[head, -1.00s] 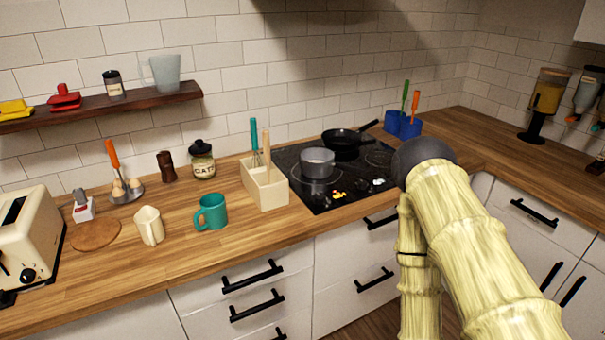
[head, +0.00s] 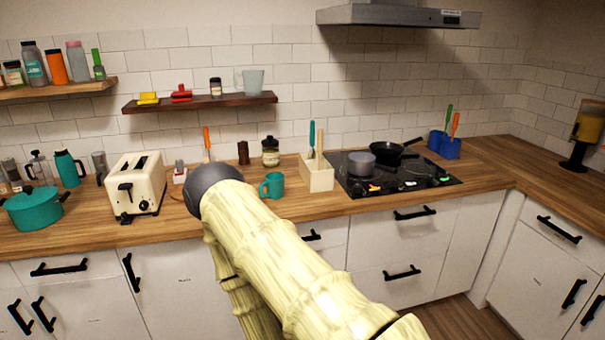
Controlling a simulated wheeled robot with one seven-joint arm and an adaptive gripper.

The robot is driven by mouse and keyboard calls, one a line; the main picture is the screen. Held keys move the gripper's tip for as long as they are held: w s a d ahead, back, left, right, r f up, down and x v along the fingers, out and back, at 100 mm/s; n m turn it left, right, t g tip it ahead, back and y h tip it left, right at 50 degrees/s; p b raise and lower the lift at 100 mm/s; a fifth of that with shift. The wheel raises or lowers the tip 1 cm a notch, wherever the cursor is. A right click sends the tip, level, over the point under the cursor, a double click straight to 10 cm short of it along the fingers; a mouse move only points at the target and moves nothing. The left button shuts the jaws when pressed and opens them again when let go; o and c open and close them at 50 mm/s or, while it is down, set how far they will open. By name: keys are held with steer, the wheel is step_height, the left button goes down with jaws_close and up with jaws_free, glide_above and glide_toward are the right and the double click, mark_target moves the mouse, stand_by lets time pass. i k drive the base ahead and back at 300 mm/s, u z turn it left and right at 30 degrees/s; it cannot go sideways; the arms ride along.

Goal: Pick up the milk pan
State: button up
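A small grey pan (head: 361,164), which looks like the milk pan, sits upright on the black cooktop (head: 421,187) at its left side, in the head view. No handle can be made out on it. My arm crosses the lower middle of the view, left of the cooktop, and nothing of it touches the pan. My gripper's fingers do not show.
A black frying pan (head: 393,150) stands behind and right of the grey pan. A hood (head: 398,15) hangs above. The right counter is largely clear.

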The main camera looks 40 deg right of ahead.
mark_target(359, 164)
steer(key=u, duration=0.15)
steer(key=i, duration=0.75)
steer(key=z, duration=0.55)
steer(key=i, duration=1.35)
steer(key=z, duration=1.65)
steer(key=i, duration=0.6)
steer(key=z, duration=0.7)
